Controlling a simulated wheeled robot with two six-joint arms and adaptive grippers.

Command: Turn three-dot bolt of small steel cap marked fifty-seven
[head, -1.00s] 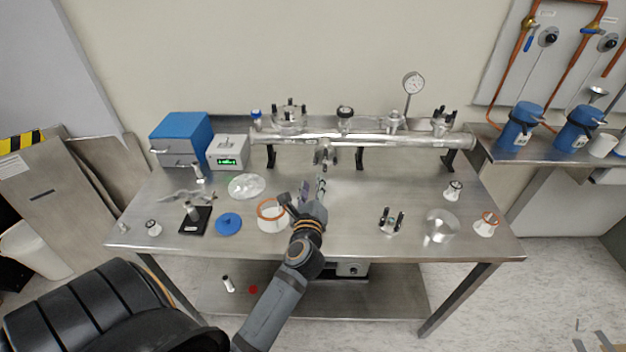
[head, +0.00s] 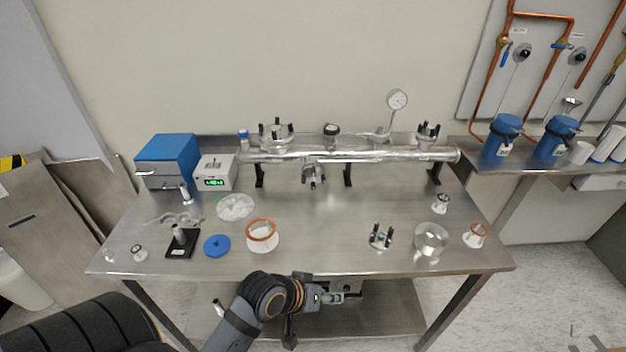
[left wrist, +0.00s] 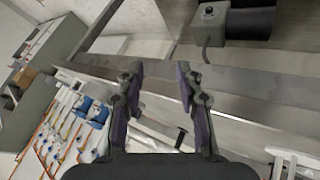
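Several steel caps with upright black bolts are in the head view. A small one (head: 429,132) sits on the right end of the horizontal steel tube, a larger one (head: 276,134) on its left part, and another small one (head: 381,237) stands on the table. Their number and dot marks are too small to read. My left gripper (head: 328,298) is in front of and below the table's front edge, well away from the caps. In the left wrist view its fingers (left wrist: 158,78) are apart with nothing between them. My right gripper is not in view.
An orange-rimmed white ring (head: 262,240), a blue disc (head: 217,246) and a clear dish (head: 431,240) lie on the table (head: 330,225). The tube (head: 350,155) runs along the back on black stands. The table's front middle is clear. A black motor (left wrist: 252,22) shows in the wrist view.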

